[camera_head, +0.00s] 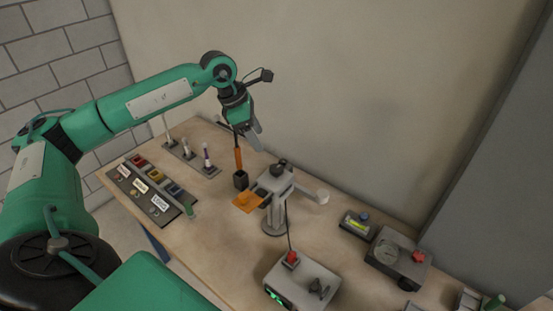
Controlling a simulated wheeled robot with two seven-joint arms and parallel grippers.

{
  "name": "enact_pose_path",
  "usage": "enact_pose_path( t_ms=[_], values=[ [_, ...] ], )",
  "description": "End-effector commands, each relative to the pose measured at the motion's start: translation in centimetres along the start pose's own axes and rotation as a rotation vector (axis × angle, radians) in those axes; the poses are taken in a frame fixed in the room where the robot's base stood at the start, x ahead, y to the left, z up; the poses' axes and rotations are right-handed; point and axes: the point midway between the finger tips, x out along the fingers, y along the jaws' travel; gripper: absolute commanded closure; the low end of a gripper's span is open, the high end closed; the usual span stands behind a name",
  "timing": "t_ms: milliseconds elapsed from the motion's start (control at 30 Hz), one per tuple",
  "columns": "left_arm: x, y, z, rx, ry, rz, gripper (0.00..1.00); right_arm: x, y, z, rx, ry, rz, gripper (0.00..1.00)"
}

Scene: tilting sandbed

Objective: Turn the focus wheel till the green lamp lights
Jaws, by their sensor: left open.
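A grey stand instrument (277,190) with a round foot stands mid-table, with a dark knob on top and an orange plate (248,201) at its left. A pale round part (322,196) on its right arm may be the focus wheel; I cannot tell for sure. A cable runs from it to a grey box (312,280) with a red button-like piece (290,259) on top and a small green glow (276,298) on its front; whether this is the lamp is unclear. My left gripper (245,138) is open, above and left of the instrument, fingers pointing down. My right gripper is not in view.
An orange-handled tool (238,158) stands in a dark holder just below my left gripper. A switch panel (150,188) and a rack of upright pieces (190,152) are at left. A gauge box (397,258) and a small yellow-display device (356,224) stand right. A wall rises behind.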

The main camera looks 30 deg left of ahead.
Motion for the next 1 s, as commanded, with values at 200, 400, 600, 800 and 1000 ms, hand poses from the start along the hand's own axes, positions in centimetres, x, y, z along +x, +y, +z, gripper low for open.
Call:
enact_pose_path(
  t_ms=[200,400,600,800,1000],
  values=[
    [4.3,-0.2,0.2,0.000,0.002,-0.007,0.41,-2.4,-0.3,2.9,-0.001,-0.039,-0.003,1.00],
    [8.3,-0.1,0.2,0.000,0.000,-0.005,0.41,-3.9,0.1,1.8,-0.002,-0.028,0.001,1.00],
    [10.9,-0.1,0.1,0.001,-0.001,-0.003,0.41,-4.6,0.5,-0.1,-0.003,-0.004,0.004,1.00],
    [11.8,-0.1,0.1,0.000,-0.001,-0.002,0.41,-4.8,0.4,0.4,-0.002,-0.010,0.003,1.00],
    [11.8,-0.1,0.1,0.001,-0.001,-0.002,0.41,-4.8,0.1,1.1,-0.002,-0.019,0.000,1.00]
  ],
)
